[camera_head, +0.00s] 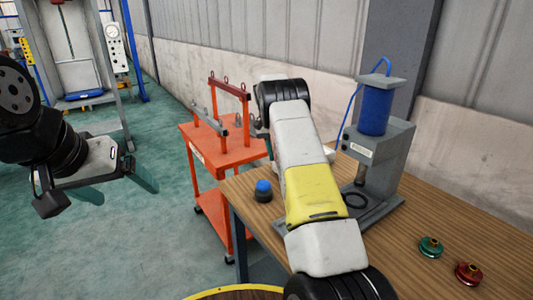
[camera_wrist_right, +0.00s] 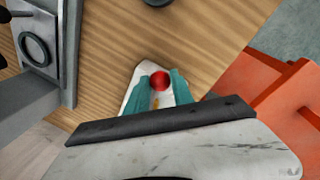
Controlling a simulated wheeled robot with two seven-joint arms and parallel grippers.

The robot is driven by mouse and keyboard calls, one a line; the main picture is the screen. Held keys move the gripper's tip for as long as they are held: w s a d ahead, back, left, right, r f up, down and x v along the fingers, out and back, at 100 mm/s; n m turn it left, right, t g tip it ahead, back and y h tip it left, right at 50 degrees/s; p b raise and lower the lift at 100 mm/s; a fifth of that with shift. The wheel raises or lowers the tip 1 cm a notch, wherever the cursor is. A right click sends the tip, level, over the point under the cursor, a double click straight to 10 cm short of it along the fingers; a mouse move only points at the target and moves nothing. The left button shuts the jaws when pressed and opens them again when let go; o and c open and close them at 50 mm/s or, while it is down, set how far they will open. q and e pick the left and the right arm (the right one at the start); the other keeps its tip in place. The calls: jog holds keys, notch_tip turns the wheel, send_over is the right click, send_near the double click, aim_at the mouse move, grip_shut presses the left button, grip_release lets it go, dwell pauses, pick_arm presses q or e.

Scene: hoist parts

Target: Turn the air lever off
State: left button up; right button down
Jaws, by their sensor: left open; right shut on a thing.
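The air lever shows in the right wrist view as a red ball knob (camera_wrist_right: 159,81) over a white base plate (camera_wrist_right: 131,98) on the wooden table. My right gripper (camera_wrist_right: 160,86) has its teal fingers on either side of the red knob and is shut on it. The lever's shaft is mostly hidden by the fingers, so its angle cannot be told. In the head view my right arm hides the knob and the right gripper. My left gripper (camera_head: 120,185) is open and empty at the left, over the green floor, away from the table.
A grey press (camera_head: 383,150) with a blue cylinder (camera_head: 376,111) stands on the wooden table (camera_head: 405,250), close to my right arm. A blue-topped black piece (camera_head: 263,192) is by the table's left edge. Green (camera_head: 431,246) and red (camera_head: 468,273) parts lie at right. An orange cart (camera_head: 230,160) stands behind.

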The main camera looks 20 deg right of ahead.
jog(key=shift+w+a+m, duration=0.15)
jog(key=shift+w+m, duration=0.25)
jog(key=shift+m, duration=0.1)
jog(key=shift+r, duration=0.1)
jog(key=c, duration=1.1)
grip_release()
notch_tip(320, 180, up, 8)
jog(key=a, duration=0.1)
jog(key=shift+w+f, duration=0.25)
jog(key=shift+w, duration=0.2)
jog(key=shift+a+r, duration=0.1)
